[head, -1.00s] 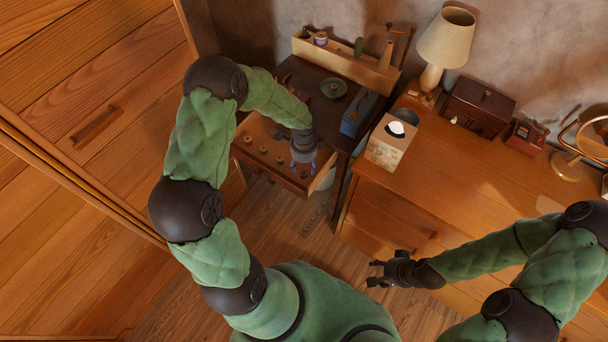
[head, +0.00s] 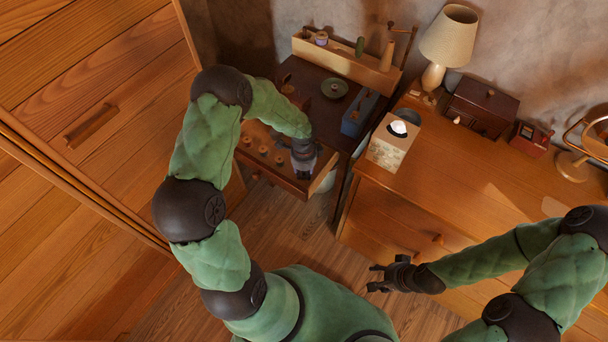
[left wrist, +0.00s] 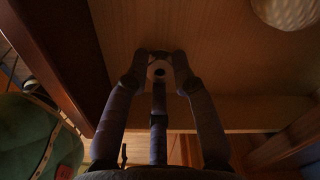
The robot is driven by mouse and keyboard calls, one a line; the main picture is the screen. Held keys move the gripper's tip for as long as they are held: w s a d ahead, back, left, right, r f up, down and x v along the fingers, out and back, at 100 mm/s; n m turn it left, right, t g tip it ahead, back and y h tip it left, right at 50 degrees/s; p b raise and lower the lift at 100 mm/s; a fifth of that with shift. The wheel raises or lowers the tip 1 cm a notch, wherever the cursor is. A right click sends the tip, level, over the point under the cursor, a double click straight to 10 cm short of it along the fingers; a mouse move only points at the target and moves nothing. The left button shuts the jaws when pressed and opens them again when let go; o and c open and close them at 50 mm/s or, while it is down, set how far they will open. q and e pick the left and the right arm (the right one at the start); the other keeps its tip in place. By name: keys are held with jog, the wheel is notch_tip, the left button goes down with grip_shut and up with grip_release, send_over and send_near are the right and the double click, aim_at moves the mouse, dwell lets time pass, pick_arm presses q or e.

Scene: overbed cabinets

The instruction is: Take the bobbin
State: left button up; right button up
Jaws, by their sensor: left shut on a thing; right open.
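In the left wrist view my left gripper (left wrist: 158,78) is shut on a small round bobbin (left wrist: 159,70) with a dark centre hole, low over the drawer's wooden floor. In the head view my left gripper (head: 304,172) reaches down into the open drawer (head: 284,176) of the small dark table; the held bobbin is hidden there. Several other bobbins (head: 263,149) stand in the drawer to the left of the gripper. My right gripper (head: 376,279) is open and empty, in front of the wooden dresser.
The table top carries a green dish (head: 334,88), a blue box (head: 358,114) and a wooden rack (head: 345,62). The dresser (head: 450,188) at right holds a tissue box (head: 391,147), a lamp (head: 445,42) and a dark chest (head: 481,106). A tall wooden cabinet (head: 75,200) stands at left.

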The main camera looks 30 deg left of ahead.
pick_arm(q)
jog(key=shift+r+p, duration=0.5)
jog(key=shift+r, duration=0.3)
jog(key=s+d+r+p, duration=0.2)
jog(key=s+r, duration=0.3)
jog(key=s, duration=0.1)
jog(key=s+d+r+p, duration=0.3)
jog(key=s+r, duration=0.3)
jog(key=s, duration=0.1)
jog(key=shift+d+r, duration=0.2)
jog(key=shift+d, duration=0.05)
